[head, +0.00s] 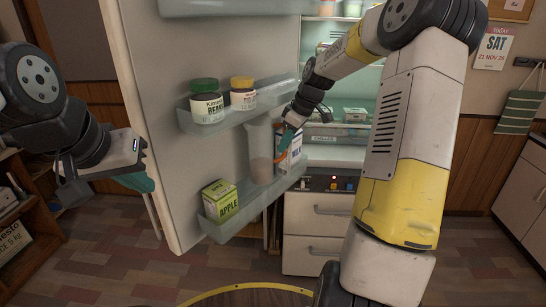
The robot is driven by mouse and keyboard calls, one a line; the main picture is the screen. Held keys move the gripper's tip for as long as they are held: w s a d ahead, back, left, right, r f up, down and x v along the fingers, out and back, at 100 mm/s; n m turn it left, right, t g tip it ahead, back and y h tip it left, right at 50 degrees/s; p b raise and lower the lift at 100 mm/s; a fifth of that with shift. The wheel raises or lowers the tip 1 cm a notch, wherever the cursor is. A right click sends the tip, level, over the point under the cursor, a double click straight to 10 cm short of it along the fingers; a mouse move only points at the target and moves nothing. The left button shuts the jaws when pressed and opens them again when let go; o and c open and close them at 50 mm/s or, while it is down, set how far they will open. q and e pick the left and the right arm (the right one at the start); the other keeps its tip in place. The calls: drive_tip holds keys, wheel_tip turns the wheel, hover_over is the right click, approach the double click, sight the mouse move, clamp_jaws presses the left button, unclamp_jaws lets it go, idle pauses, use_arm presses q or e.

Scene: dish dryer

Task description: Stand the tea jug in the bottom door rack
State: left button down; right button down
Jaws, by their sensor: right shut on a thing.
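My left gripper (108,186) is open and empty, left of the door.
A green apple carton (220,201) stands at the rack's left end, and the white-and-blue carton (290,157) near its right end. The rack above (225,118) holds a beans jar (207,101) and a yellow-lidded jar (243,94). Fridge shelves and drawers (318,215) lie behind.

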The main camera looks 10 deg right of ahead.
drive_tip(key=f, duration=0.7)
drive_tip(key=shift+w+a, duration=0.25)
drive_tip(key=shift+w, duration=0.05)
drive_tip(key=c, duration=1.5)
unclamp_jaws()
drive_tip(key=shift+f, duration=0.1)
